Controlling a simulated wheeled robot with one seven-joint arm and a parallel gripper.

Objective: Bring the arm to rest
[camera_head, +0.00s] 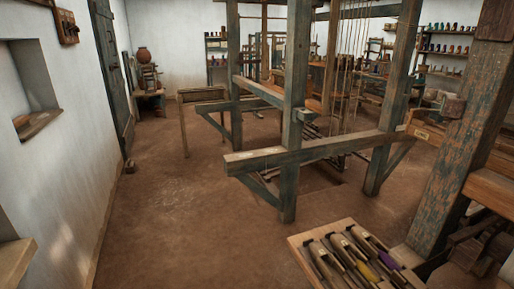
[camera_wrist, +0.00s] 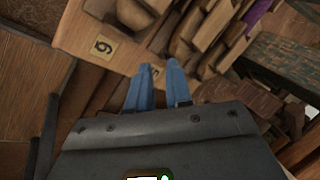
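The distance to these is unclear. In the head view neither my arm nor my gripper can be made out.
A wooden tray (camera_head: 303,252) of shuttles lies at the lower right. The loom frame (camera_head: 296,150) stands in the middle, with a large post (camera_head: 458,150) at the right. The earthen floor (camera_head: 180,220) at left is clear up to the white wall (camera_head: 70,130).

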